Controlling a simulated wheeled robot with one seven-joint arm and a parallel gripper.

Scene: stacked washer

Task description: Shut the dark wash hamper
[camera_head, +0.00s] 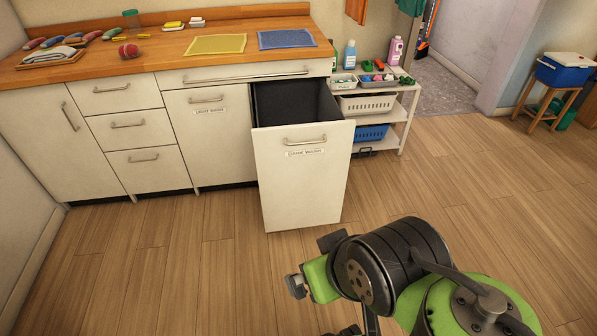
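The dark wash hamper (303,180) is a white pull-out front with a metal bar handle and a small label, under the wooden counter. It stands pulled out from the cabinet row, and its black bin (290,104) shows open at the top. My green and black arm is at the lower right, in front of the hamper and apart from it. The gripper's fingers are not clearly visible at the bottom of the view.
The light wash front (212,135) to the left is closed. A white shelf (398,120) with baskets and bottles stands close on the hamper's right. The wooden floor (170,270) in front is clear. A stool (550,98) bears a blue cooler at the far right.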

